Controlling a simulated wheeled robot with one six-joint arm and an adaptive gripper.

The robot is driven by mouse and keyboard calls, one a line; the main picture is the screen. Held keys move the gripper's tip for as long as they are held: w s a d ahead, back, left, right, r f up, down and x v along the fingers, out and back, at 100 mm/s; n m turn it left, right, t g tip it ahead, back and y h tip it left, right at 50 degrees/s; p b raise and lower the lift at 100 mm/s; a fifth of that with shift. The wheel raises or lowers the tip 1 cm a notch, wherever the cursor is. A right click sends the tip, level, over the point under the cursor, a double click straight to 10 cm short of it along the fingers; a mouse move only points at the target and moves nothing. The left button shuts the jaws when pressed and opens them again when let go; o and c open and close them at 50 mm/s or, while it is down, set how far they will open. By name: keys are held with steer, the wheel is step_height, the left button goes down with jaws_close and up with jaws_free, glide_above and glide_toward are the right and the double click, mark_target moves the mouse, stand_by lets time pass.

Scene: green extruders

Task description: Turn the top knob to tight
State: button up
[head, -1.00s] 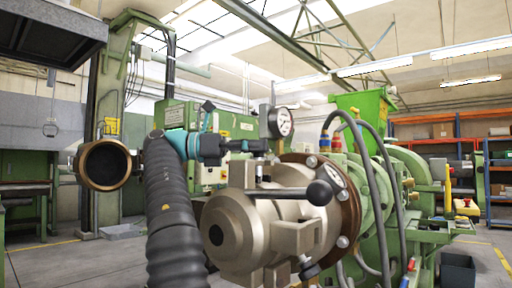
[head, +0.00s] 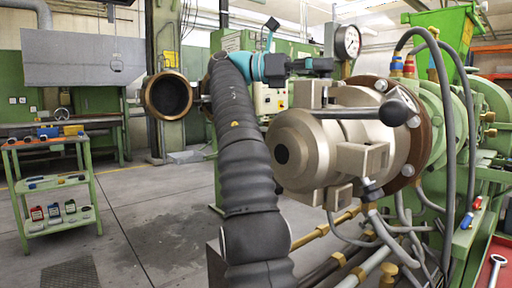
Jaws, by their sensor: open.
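The beige cylindrical extruder head (head: 325,150) is bolted to a brown flange on the green machine. A black rounded knob (head: 398,107) sits on a rod across its upper right front, and I take it as the top knob. A second, smaller dark knob (head: 372,190) is lower down. My gripper (head: 326,66) is small and dark at the end of my teal wrist, above the extruder head, pointing right towards the gauge. It looks empty and apart from the upper knob. Its fingertips are hard to make out.
A round pressure gauge (head: 347,41) stands just right of my gripper. Grey hoses (head: 446,130) loop at the right. An open round brown-rimmed barrel end (head: 168,96) is left of my arm. A green cart (head: 55,185) with bottles stands far left. The floor between is clear.

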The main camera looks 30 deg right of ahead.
steer(key=shift+s+r+n+t+h, duration=0.1)
steer(key=shift+s+n+t+h, duration=0.05)
steer(key=shift+n+t+h, duration=0.4)
